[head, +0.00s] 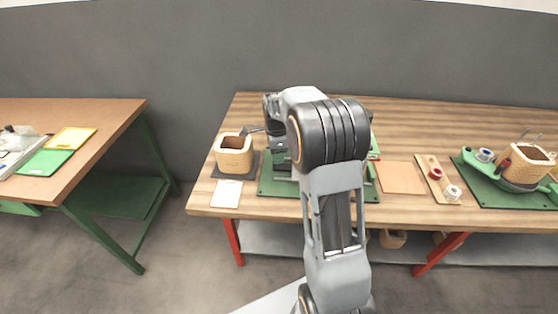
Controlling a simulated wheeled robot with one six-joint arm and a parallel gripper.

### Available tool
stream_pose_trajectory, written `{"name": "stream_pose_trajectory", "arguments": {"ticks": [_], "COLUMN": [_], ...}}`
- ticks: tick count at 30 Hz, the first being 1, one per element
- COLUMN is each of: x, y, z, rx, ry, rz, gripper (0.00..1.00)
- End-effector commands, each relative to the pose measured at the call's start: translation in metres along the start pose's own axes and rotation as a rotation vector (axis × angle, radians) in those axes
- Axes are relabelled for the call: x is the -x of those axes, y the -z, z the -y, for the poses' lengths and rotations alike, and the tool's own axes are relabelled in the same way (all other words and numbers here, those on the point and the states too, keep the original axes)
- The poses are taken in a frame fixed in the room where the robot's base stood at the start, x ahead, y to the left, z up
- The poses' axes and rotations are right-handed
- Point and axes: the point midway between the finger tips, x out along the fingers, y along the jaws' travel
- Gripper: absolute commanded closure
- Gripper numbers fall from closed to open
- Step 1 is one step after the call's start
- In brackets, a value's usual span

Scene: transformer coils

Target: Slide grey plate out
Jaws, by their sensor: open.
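A dark grey plate (254,165) lies flat on the wooden workbench. A tan, square-sided hollow coil (234,160) stands upright on it, covering most of it. The plate's right part shows beside the coil, next to a green base. My arm reaches over the bench and bends left, with its wrist above the green base. My gripper (247,131) appears as dark, thin parts near the coil's upper right edge. It is open. It is small here, and I cannot tell whether it touches the coil.
The green base (268,184) is partly hidden by my arm. A white card (227,194) lies in front of the coil. A tan sheet (401,178), a board with spools (433,172) and another coil (528,165) are at right. A separate table (95,150) stands left across a floor gap.

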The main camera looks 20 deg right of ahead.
Motion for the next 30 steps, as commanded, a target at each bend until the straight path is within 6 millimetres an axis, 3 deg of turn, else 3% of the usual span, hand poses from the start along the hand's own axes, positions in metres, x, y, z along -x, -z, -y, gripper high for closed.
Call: {"name": "stream_pose_trajectory", "arguments": {"ticks": [3, 9, 21, 30], "x": [-0.016, -0.031, -0.035, -0.034], "y": [0.000, -0.001, -0.001, -0.001], "z": [0.000, 0.000, 0.000, 0.000], "rx": [0.001, 0.002, 0.003, 0.003], "ry": [-0.002, 0.000, 0.001, 0.001], "rz": [0.000, 0.000, 0.000, 0.000], "gripper": [0.58, 0.58, 0.59, 0.88]}}
